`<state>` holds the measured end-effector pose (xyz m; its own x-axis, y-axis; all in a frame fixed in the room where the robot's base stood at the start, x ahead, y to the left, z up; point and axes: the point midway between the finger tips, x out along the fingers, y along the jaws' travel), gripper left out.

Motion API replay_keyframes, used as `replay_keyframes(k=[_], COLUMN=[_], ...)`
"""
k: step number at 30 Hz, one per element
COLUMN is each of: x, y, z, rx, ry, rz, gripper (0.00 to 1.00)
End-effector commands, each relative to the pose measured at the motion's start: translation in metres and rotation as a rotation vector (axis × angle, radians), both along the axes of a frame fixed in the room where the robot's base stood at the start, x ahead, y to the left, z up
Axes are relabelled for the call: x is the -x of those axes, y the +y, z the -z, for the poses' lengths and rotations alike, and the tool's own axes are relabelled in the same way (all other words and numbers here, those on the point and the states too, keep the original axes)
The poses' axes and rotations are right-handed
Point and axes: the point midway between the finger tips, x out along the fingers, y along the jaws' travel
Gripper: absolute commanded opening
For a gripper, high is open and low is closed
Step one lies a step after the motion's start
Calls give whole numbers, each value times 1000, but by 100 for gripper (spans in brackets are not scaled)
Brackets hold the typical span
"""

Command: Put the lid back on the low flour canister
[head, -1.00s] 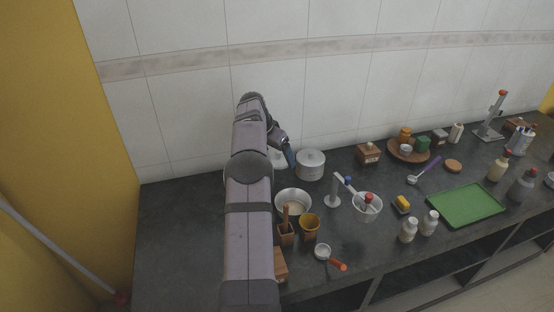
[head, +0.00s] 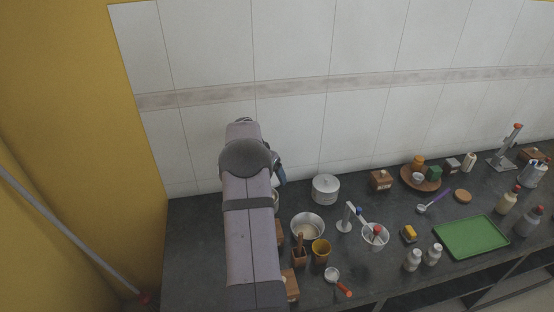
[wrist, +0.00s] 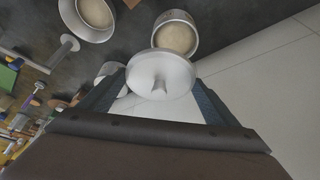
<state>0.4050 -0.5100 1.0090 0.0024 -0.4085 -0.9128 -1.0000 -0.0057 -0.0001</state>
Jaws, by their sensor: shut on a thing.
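My gripper (wrist: 158,84) is shut on a round, pale metal lid (wrist: 146,67) with a small knob, held between the two fingers in the wrist view. Just beyond the lid is an open steel canister (wrist: 176,37) with pale flour inside. The lid overlaps its near rim in the picture, but the lid's height above it cannot be told. In the head view my gripper (head: 279,173) shows only as a blue finger beside my arm. My arm hides the lid and most of the open canister there.
A lidded steel canister (head: 326,189) stands to the right of my gripper. A wide steel bowl (head: 308,227) with pale contents is in front. The tiled wall (head: 300,120) is close behind.

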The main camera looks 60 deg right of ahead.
Motion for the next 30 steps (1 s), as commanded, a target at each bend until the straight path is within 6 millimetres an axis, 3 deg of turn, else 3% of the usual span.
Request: replay_keyframes(k=[7, 16, 30], x=[-7, -24, -25], y=[9, -3, -4], z=[43, 37, 42], rx=[-2, 1, 0], ry=[0, -1, 0], rz=[-120, -177, -192], gripper=[62, 62, 62])
